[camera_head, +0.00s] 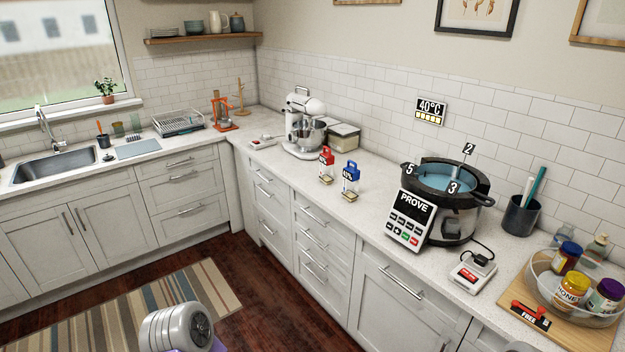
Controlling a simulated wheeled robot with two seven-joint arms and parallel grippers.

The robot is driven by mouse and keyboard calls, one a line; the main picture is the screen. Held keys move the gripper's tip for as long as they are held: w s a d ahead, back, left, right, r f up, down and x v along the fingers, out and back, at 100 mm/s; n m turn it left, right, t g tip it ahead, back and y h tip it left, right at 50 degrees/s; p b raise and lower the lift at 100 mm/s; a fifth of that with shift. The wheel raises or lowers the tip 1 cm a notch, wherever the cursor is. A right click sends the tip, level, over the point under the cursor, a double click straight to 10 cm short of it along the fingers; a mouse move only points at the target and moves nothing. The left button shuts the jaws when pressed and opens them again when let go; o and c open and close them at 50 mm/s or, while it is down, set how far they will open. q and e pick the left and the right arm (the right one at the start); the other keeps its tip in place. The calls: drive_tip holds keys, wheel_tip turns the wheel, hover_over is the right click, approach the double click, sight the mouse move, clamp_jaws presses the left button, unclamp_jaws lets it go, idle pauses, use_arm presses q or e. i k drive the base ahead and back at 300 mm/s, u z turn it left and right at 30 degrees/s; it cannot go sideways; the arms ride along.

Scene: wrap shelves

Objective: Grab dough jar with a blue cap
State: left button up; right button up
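A small clear jar with a blue cap (350,181) stands upright on the white countertop, with pale dough at its bottom and a dark label with white marks that is too small to read. A similar jar with a red cap (326,165) stands just to its left and slightly behind, apart from it. Nothing covers the blue-capped jar. Neither of my grippers is in view; a grey rounded part, likely of my own arm, shows at the bottom edge, far from the jars.
A white stand mixer (303,125) stands behind the jars. A large round pot of water (446,200) with a PROVE panel (409,219) stands to their right. A clear bowl (574,300) holds several lidded jars at far right. The counter around the two jars is clear.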

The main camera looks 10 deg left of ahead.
sight(350, 174)
drive_tip(key=u, duration=0.9)
drive_tip(key=i, duration=1.45)
drive_tip(key=z, duration=0.35)
drive_tip(key=i, duration=1.05)
drive_tip(key=z, duration=1.05)
